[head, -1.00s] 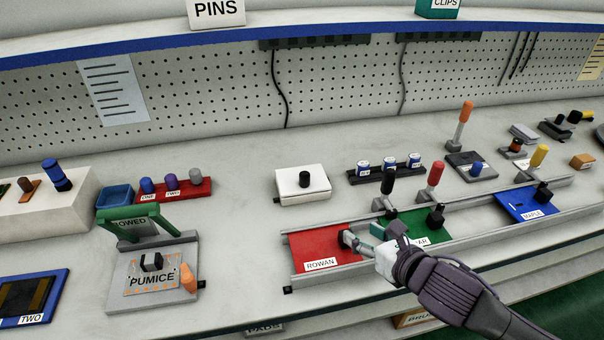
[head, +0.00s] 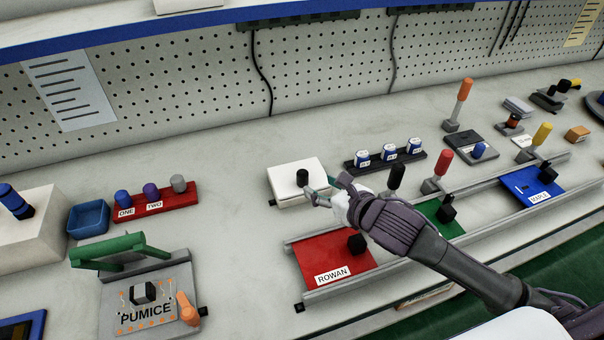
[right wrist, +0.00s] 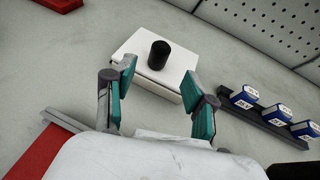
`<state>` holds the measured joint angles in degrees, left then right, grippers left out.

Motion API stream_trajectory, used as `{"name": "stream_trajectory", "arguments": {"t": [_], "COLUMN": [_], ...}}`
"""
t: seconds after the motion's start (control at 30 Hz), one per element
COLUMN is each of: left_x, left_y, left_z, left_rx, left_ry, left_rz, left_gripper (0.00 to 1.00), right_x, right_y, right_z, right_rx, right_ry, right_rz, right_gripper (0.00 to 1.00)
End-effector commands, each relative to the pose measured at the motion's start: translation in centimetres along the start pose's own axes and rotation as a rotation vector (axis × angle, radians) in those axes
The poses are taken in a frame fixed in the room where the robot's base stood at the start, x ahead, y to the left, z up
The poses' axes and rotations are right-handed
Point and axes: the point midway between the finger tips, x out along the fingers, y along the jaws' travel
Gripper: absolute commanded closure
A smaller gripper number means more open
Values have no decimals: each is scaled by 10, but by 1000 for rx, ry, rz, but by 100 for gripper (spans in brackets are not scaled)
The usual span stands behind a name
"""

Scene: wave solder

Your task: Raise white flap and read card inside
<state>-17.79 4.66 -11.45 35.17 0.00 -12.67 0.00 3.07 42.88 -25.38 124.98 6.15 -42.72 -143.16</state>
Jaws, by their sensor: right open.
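The white flap (head: 285,179) is the top of a low white box with a black knob (head: 302,177) standing on it. It lies flat and closed, and no card shows. In the right wrist view the flap (right wrist: 135,62) and its knob (right wrist: 158,54) are ahead of the fingers. My right gripper (head: 318,190) is at the box's right side, close to the knob. In the right wrist view my right gripper (right wrist: 162,95) is open and empty, its teal fingers spread with the knob beyond them. My left gripper is not in view.
A dark rack with several blue-and-white cans (head: 388,153) stands right of the box. A rail (head: 345,285) with the red ROWAN plate (head: 320,252) lies in front. Upright levers, one with a black handle (head: 396,176), stand near my right arm. Bare bench lies left of the box.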

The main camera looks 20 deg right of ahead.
Motion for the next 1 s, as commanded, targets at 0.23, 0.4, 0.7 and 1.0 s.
{"name": "stream_trajectory", "arguments": {"t": [0.23, 0.4, 0.7, 1.0], "left_x": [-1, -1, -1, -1], "left_y": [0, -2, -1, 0], "left_z": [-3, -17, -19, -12], "left_rx": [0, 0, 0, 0], "left_ry": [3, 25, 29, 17], "left_rz": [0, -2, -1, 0], "left_gripper": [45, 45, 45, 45], "right_x": [53, 76, 86, 86], "right_y": [1, 0, 0, 0], "right_z": [1, 1, 0, 0], "right_rx": [5, 3, 0, 0], "right_ry": [-1, -1, 0, 0], "right_rz": [1, 0, 1, 0], "right_gripper": [45, 45, 45, 71]}}
